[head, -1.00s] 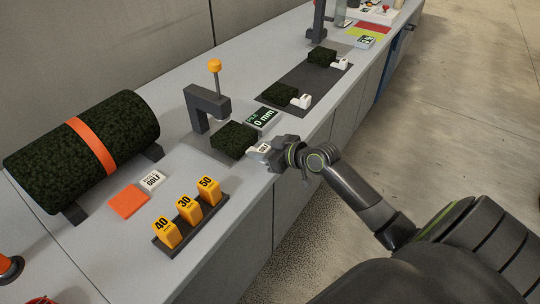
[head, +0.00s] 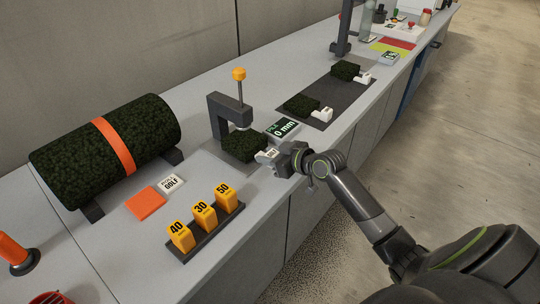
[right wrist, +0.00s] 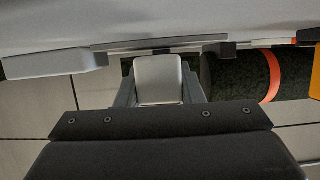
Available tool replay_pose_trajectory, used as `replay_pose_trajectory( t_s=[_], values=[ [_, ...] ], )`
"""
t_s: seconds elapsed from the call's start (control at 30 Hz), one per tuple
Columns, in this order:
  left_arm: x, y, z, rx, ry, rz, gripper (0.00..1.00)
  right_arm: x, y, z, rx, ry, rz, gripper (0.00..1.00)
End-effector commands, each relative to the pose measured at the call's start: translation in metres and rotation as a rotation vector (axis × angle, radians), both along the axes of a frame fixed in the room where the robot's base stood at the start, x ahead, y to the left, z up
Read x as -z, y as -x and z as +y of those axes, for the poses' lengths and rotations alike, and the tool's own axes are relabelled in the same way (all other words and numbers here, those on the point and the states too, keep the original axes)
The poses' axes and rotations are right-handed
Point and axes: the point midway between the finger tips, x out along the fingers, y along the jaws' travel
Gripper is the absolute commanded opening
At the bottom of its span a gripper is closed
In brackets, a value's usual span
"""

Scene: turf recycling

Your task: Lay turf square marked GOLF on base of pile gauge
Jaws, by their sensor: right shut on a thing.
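A dark green turf square (head: 245,147) with a white tag (head: 267,156) is at the pile gauge (head: 218,117), a grey bracket with an orange-knobbed plunger (head: 239,75). The square is beneath the plunger, over the gauge's grey base (head: 213,148); I cannot tell whether it touches the base. My right gripper (head: 278,157) is shut on the tag, at the square's right side. The tag (right wrist: 158,80) also shows between the fingers in the right wrist view. Its lettering is too small to read surely. My left gripper is not in view.
The gauge display (head: 283,128) reads 0 mm. Two tagged turf squares (head: 302,105) (head: 346,71) lie on a dark mat (head: 322,98). A turf roll (head: 70,165), GOLF card (head: 171,184), orange plate (head: 146,202) and blocks marked 40, 30, 50 (head: 204,215) stand left and in front.

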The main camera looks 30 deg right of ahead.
Motion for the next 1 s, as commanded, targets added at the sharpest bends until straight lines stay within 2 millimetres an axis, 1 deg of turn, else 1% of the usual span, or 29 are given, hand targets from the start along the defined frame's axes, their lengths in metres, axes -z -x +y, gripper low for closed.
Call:
replay_pose_trajectory(
  t_s=[0.17,0.57,0.6,0.7,0.77,0.8,0.97,1.0],
  values=[
    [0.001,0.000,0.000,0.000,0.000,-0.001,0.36,0.000,0.000,0.000,0.000,0.000,-0.001,0.09],
    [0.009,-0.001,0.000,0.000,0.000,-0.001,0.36,0.010,0.000,0.000,0.000,-0.001,-0.002,0.09],
    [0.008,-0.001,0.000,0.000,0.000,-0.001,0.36,0.009,0.000,0.000,0.000,-0.001,-0.002,0.37],
    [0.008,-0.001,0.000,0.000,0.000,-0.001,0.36,0.009,0.000,0.000,0.000,0.000,-0.001,0.50],
    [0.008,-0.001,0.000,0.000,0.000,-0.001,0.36,0.009,0.000,0.000,0.000,0.000,-0.001,0.58],
    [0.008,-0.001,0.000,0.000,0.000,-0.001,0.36,0.009,0.000,0.000,0.000,0.000,-0.001,0.60],
    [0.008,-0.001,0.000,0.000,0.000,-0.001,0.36,0.009,0.000,0.000,0.000,0.000,-0.001,0.60],
    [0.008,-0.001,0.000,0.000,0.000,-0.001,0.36,0.010,0.000,0.000,0.000,0.000,0.001,0.64]
  ],
)
